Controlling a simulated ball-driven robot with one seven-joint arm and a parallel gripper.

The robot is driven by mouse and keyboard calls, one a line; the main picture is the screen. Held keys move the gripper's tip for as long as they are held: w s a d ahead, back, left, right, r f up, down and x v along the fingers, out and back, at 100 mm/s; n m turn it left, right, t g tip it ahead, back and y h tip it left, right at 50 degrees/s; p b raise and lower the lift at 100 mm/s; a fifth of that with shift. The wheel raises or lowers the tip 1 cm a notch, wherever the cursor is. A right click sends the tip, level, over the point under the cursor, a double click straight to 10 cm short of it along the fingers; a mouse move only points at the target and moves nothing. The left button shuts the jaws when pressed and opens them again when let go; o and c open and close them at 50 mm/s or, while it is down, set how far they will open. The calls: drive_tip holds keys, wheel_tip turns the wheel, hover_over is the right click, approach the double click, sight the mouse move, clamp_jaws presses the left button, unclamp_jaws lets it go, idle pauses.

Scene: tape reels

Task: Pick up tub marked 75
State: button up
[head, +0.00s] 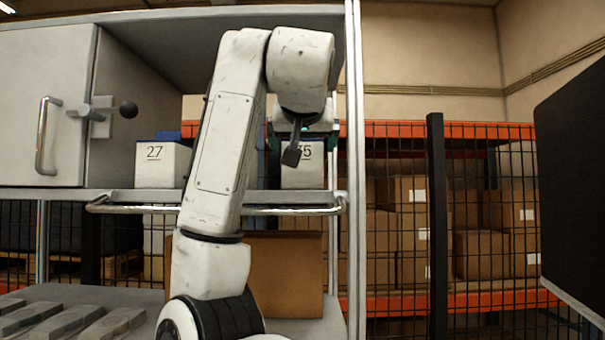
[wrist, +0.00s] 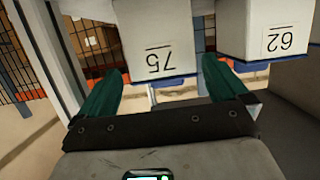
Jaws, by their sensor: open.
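The tub marked 75 (head: 302,176) is a white box standing on the shelf in the head view, its number partly covered by a dark part of my arm. In the wrist view the same tub (wrist: 156,32) appears upside down, with a blue edge. My gripper (wrist: 163,68) is open, with one green finger toward each side of that tub. I cannot tell whether the fingertips reach past its front face. In the head view my gripper (head: 304,128) is mostly hidden behind my arm, at the tub's top.
A tub marked 27 (head: 160,166) stands further left on the shelf. A metal rail (head: 140,209) runs along the shelf front. A cabinet door (head: 45,105) and a shelf post (head: 352,250) flank the opening.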

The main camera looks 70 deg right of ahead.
sight(302, 159)
drive_tip(key=x, duration=0.8)
drive_tip(key=shift+w+a+f, duration=0.1)
drive_tip(key=shift+w+f, duration=0.05)
drive_tip(key=shift+f, duration=0.05)
drive_tip(key=shift+c, duration=0.5)
drive_tip(key=c, duration=0.6)
